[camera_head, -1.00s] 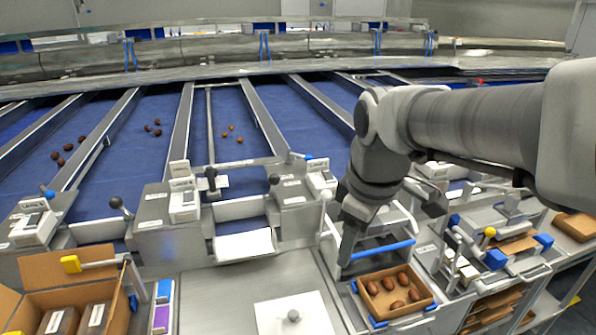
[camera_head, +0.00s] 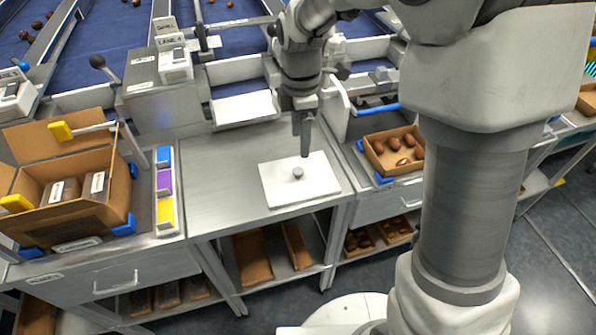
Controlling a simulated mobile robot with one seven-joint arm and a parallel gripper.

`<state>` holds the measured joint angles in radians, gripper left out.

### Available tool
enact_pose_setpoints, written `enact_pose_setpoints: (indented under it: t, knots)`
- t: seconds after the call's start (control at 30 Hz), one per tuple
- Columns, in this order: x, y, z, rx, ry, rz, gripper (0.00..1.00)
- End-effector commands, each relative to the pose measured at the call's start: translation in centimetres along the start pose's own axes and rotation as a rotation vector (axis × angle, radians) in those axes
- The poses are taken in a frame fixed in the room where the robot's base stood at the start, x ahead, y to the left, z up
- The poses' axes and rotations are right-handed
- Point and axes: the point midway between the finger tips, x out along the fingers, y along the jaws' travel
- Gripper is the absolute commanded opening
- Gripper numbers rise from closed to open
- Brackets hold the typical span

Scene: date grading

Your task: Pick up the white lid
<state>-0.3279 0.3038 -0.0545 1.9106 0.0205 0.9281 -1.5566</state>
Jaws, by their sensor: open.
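The white lid (camera_head: 317,183) is a flat white rectangle with a round grey knob (camera_head: 298,173) at its middle. It lies on the steel table near the front edge, right of the table's middle. My gripper (camera_head: 305,146) points down above the lid's back part, a little behind and right of the knob. The fingers look edge-on, so the gap between them is hard to see. Nothing shows between them. I cannot tell how high the tips are above the lid.
An open cardboard box (camera_head: 75,222) with packs inside stands left, beside blue, purple and yellow strips (camera_head: 164,190). A small carton of dates (camera_head: 377,165) stands to the right. The steel table (camera_head: 215,180) left of the lid is bare. Grey lane machines (camera_head: 160,90) stand behind.

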Motion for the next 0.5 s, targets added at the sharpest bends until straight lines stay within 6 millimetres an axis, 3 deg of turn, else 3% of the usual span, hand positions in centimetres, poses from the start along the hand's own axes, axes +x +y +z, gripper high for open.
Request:
enact_pose_setpoints:
  t: [0.13,0.5]
  knots:
    - [3.0,-0.1,0.0,0.000,-0.001,-0.003,0.68]
    - [6.4,-0.2,-0.3,-0.001,-0.001,-0.004,0.68]
